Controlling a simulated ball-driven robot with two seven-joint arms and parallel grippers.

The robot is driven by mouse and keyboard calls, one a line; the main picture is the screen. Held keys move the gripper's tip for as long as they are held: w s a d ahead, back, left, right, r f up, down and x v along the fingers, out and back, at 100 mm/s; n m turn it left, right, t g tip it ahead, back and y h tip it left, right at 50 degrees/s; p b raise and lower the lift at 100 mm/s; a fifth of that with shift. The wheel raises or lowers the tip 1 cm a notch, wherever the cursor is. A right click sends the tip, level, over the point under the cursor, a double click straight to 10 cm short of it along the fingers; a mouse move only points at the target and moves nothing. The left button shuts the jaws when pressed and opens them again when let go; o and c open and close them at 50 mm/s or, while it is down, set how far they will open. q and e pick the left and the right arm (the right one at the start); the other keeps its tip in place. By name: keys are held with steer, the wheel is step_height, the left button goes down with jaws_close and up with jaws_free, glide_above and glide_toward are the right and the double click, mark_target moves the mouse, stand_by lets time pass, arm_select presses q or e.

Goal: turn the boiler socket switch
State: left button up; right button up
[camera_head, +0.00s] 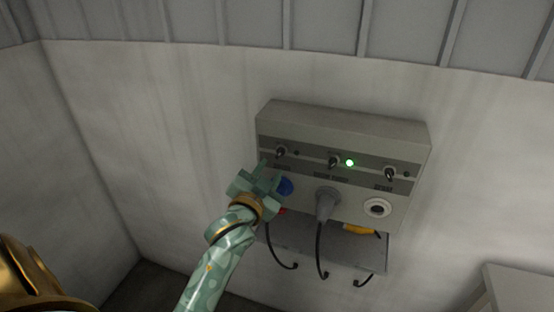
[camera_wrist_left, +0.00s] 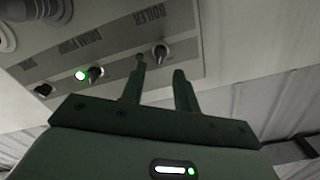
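A grey socket box (camera_head: 343,128) is fixed to the wall, with several items on its front. The boiler switch (camera_head: 281,151) is a dark rotary knob at the left of its upper strip. In the left wrist view the boiler switch (camera_wrist_left: 160,52) sits beside the printed word BOILER. The small lamp (camera_head: 296,153) beside it is dark. My left gripper (camera_head: 270,171) is just below the boiler switch in the head view. In the left wrist view its two fingers (camera_wrist_left: 159,72) are apart and empty, with the knob showing between their tips. Contact cannot be told. My right gripper is out of view.
A middle knob (camera_head: 334,162) has a lit green lamp (camera_head: 349,162); another knob (camera_head: 390,174) is at the right. Below are a blue socket (camera_head: 286,187), a grey plug (camera_head: 326,204) with a hanging cable, and a round white socket (camera_head: 377,208). The wall around the box is clear.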

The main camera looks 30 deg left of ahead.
mark_target(278, 156)
arm_select(q)
steer(key=x, duration=0.5)
steer(key=shift+w+a, duration=0.15)
steer(key=shift+w, duration=0.15)
jaws_close()
